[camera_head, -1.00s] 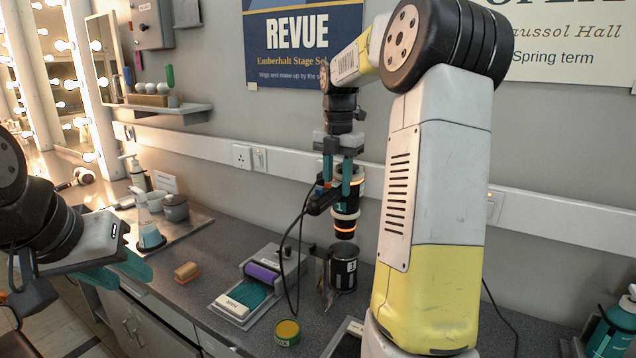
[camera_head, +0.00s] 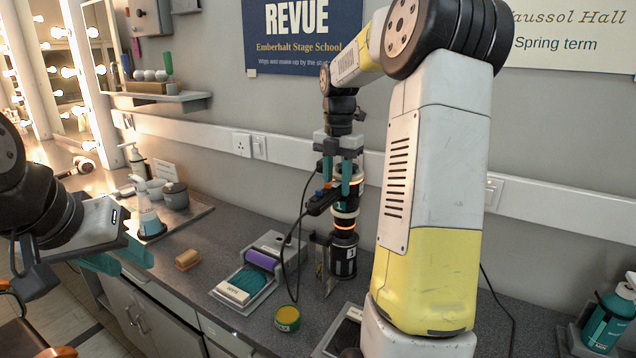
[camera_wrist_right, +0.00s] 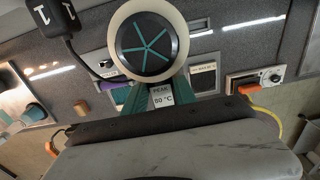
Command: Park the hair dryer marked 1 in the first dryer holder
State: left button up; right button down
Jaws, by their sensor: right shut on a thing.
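The hair dryer (camera_head: 345,212) is black with cream bands and a glowing orange ring, and hangs upright with its nozzle down. My right gripper (camera_head: 340,180) is shut on its barrel. In the right wrist view the dryer's round end (camera_wrist_right: 147,47) shows a teal fan, and a black part marked 1 (camera_wrist_right: 52,14) sticks out beside it. The black cup-shaped dryer holder (camera_head: 343,262), labelled 1, is directly below. The nozzle's lower end meets or enters the holder's mouth; the depth is hidden. My left gripper (camera_head: 120,258) is open and empty at the left.
A tray with a purple roller (camera_head: 262,260), a green tin (camera_head: 287,318) and a tan block (camera_head: 187,260) lie left of the holder. The dryer's black cable (camera_head: 283,250) hangs beside it. A green bottle (camera_head: 606,322) stands far right.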

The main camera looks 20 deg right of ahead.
notch_tip(320, 180, down, 8)
jog(key=shift+f, duration=0.15)
jog(key=shift+c, duration=2.3)
grip_release()
jog(key=shift+r, duration=4)
